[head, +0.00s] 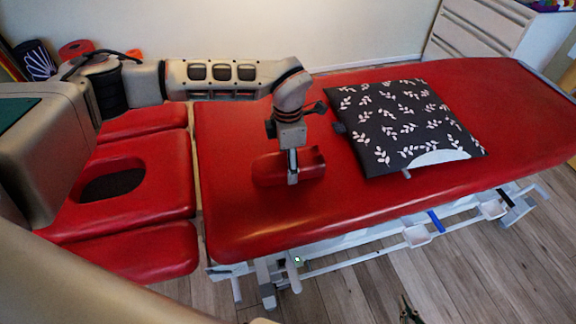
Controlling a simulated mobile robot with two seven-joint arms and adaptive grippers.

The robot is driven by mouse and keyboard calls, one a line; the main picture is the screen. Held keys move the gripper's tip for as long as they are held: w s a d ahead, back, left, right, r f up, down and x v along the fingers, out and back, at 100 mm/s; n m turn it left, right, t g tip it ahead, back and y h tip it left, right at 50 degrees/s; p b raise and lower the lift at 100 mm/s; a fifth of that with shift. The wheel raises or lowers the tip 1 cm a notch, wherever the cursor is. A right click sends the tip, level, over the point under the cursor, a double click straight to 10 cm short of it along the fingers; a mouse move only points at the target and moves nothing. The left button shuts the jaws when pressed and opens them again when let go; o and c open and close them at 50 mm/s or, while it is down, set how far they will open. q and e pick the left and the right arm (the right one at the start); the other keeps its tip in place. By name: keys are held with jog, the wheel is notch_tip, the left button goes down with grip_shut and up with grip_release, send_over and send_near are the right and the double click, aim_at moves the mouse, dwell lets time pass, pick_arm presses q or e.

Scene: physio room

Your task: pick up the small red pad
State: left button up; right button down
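The small red pad (268,170) sits on the red treatment table, left of the patterned cushion. It looks curved, with a raised right end. My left gripper (292,166) points down right at the pad, one finger crossing in front of its near side. The other finger is hidden, so I cannot tell whether it is closed on the pad or only around it. The pad appears to rest on the table. A small dark tip of my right gripper (408,312) shows at the bottom edge, low over the floor; its opening is unclear.
The red treatment table (240,215) has a headrest section with a dark opening (112,185) at left. A dark cushion with white leaves (400,120) lies right of the pad. White drawers (480,30) stand behind. The table's right end is clear.

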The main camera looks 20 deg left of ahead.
pick_arm(q)
jog(key=shift+r, duration=0.1)
pick_arm(e)
jog(key=shift+s+f, duration=0.2)
jog(key=shift+s, duration=0.2)
